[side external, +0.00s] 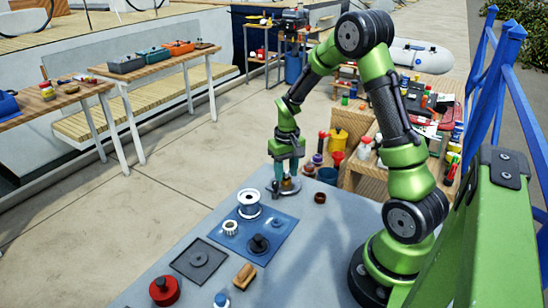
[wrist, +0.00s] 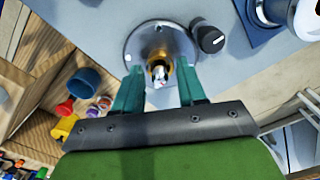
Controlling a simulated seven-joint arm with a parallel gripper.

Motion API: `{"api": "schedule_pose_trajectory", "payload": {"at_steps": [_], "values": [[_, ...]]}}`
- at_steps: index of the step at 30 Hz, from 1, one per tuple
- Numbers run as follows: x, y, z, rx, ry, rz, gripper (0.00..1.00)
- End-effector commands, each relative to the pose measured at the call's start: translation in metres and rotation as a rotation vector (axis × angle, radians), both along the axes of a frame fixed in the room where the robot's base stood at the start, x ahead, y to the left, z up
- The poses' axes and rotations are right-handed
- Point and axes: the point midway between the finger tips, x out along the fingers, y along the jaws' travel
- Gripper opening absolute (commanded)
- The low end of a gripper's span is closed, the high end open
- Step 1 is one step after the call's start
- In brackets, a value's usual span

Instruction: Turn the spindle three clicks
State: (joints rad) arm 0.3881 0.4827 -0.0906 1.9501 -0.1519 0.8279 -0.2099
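The spindle (wrist: 159,72) stands upright, metallic with a brass-coloured collar, on a round grey base plate (wrist: 135,42) in the wrist view. In the side external view the base (side external: 292,187) sits near the far edge of the grey table. My gripper (wrist: 160,68) is over the spindle with its teal fingers on either side. The fingers are apart, with what looks like a gap to the collar. In the side external view my gripper (side external: 286,178) points down and hides most of the spindle.
A black knob-like part (wrist: 208,39) lies close beside the base. A blue mat (side external: 283,229) holds a silver drum (side external: 248,203), a white ring (side external: 230,228) and a dark part (side external: 258,244). Wooden shelving (side external: 363,165) stands beyond.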

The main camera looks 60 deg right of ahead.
Motion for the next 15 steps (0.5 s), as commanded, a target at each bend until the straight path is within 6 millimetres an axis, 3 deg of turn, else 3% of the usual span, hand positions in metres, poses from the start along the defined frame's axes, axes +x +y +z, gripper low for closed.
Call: {"api": "schedule_pose_trajectory", "payload": {"at_steps": [15], "values": [[0.0002,-0.0001,0.0043,0.000,-0.001,0.001,0.40]]}}
